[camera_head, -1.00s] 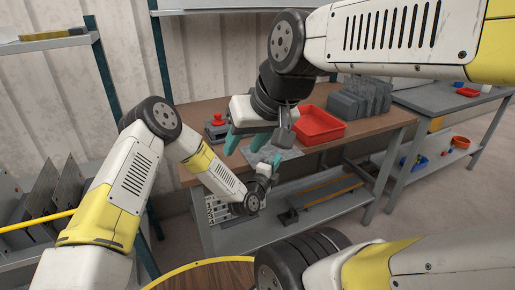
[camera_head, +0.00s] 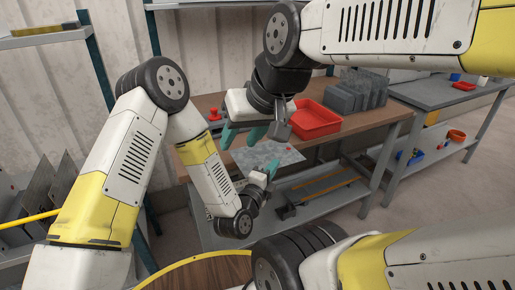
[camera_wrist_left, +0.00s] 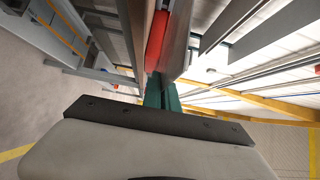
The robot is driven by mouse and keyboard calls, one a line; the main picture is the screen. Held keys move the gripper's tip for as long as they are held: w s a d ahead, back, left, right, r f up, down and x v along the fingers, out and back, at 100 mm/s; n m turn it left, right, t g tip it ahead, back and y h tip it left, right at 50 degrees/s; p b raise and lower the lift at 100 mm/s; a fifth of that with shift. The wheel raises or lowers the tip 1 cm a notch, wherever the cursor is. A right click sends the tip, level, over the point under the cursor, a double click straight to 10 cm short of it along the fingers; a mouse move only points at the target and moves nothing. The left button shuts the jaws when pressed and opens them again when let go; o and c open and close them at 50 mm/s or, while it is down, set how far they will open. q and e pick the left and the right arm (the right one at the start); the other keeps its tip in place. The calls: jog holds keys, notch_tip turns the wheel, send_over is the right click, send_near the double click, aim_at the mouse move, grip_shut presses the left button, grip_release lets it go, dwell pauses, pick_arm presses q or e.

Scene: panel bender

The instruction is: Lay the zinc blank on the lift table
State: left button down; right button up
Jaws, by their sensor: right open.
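The zinc blank (camera_head: 285,155), a thin mottled grey sheet, is at the front edge of the wooden-topped bench in the head view. My left gripper (camera_head: 271,169) is shut on its near edge. In the left wrist view the teal fingers (camera_wrist_left: 161,93) are together at a grey plate seen nearly edge-on. My right gripper (camera_head: 242,136) is open and empty, just above and left of the blank, and hides part of it. I cannot pick out the lift table in these views.
A red tray (camera_head: 315,120) and upright grey blocks (camera_head: 358,92) stand on the bench (camera_head: 385,115). A red-topped item (camera_head: 213,115) is behind my right gripper. A grey side table (camera_head: 440,97) stands at right. A rack of upright sheets (camera_head: 40,190) is at left. Open floor lies at right.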

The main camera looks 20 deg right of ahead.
pick_arm(q)
jog(key=s+a+r, duration=0.1)
jog(key=s+r, duration=0.6)
jog(key=r, duration=0.1)
jog(key=shift+s+r, duration=0.2)
jog(key=shift+s, duration=0.2)
dwell(0.4)
